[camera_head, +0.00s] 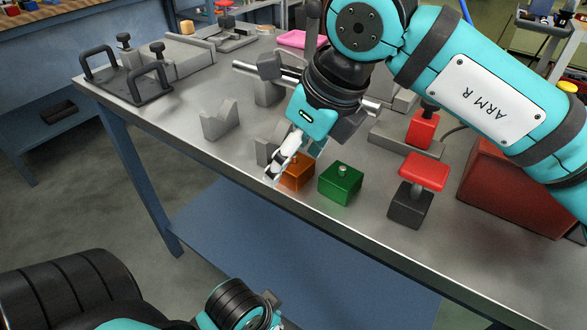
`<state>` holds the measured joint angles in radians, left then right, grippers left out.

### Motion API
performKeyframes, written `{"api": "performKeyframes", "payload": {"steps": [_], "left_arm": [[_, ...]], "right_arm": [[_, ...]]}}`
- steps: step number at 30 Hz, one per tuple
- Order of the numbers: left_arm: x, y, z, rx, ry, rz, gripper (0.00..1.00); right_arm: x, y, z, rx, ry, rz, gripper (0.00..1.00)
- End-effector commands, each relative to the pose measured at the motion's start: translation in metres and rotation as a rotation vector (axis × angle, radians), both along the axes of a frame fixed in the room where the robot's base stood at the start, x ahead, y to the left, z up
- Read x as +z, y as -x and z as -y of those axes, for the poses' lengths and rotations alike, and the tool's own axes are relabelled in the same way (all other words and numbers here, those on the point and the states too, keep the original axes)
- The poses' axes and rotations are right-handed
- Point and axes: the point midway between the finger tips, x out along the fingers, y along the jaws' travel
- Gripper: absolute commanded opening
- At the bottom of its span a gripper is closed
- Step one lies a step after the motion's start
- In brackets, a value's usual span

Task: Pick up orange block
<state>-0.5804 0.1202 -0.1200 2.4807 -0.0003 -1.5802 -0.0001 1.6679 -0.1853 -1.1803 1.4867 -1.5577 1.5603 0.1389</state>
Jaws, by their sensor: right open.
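The orange block (299,174) sits on the grey metal cart top near its front edge. It has a small knob on top, partly hidden by my right gripper. My right gripper (277,172) is open, pointing down at the block's left side and overlapping it in the picture; I cannot tell whether they touch. My left arm's wrist end, with part of the left gripper (271,301), shows at the bottom, low and away from the cart top. Its fingers cannot be made out.
A green block (341,184) stands close to the right of the orange one. Grey V-blocks (220,121) and a rod stand left and behind. The front edge is close.

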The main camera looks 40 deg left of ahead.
Motion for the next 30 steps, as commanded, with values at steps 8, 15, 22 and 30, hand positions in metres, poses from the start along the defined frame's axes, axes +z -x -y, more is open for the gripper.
{"api": "performKeyframes", "payload": {"steps": [8,15,22,30], "left_arm": [[0.0003,0.0,0.0001,0.0,0.0,0.0,0.0],[0.0002,0.0,0.0,0.0,0.0,0.0,0.0],[0.0002,0.0,0.0001,0.0,0.0,0.0,0.0],[0.0015,0.0,0.0001,0.0,0.0,0.0,0.0]], "right_arm": [[0.0007,-0.0001,0.0001,0.0,0.0,0.001,0.58],[0.0009,-0.0001,0.0002,0.0,0.0,0.001,0.26],[0.0014,-0.0001,0.0001,0.0,-0.001,0.001,0.05],[0.0054,-0.0003,0.0,0.0,-0.002,0.001,0.05]]}}
